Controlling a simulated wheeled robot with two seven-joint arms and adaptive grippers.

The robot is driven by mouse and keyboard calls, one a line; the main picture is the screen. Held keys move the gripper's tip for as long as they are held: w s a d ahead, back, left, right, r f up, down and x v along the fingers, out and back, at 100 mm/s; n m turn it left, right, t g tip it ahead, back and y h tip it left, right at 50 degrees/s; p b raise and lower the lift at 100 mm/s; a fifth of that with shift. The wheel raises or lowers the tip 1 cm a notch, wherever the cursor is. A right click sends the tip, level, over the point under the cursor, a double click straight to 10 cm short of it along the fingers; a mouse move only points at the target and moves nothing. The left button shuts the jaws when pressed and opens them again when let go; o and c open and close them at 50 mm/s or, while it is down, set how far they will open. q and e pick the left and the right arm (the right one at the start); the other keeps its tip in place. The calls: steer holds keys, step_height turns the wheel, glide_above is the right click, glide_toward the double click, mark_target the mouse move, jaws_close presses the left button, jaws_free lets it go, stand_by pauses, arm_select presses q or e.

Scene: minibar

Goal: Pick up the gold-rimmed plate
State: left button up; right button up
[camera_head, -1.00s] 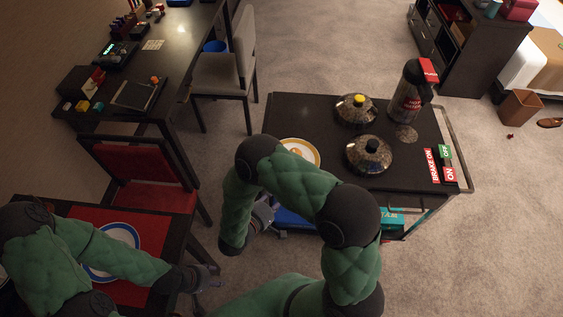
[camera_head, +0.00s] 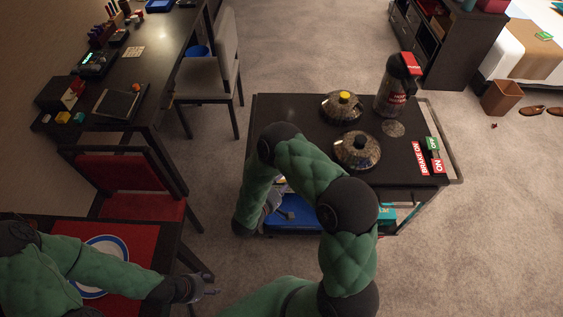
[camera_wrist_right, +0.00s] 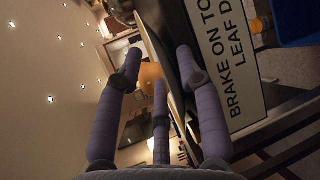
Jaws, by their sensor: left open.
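The gold-rimmed plate is almost wholly hidden behind my right arm in the head view. Only a small pale yellow-white patch, which seems to be its rim (camera_head: 281,181), shows at the front edge of the black cart top (camera_head: 285,108). My right gripper (camera_head: 274,204) is just in front of that edge, low beside the patch. In the right wrist view its fingers (camera_wrist_right: 158,85) are spread around the cart-edge area, and I cannot tell whether they grip the plate. My left gripper (camera_head: 208,288) is open and empty, at lower left, away from the cart.
Two domed lids (camera_head: 357,150) and a dark flask (camera_head: 397,85) stand on the cart. A blue tray (camera_head: 292,212) is on a lower level. A blue-rimmed plate (camera_head: 122,246) lies on a red mat at left. A red chair (camera_head: 125,173) and a grey chair (camera_head: 205,75) stand left of the cart.

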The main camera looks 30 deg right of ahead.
jaws_close()
steer(key=shift+r, duration=0.1)
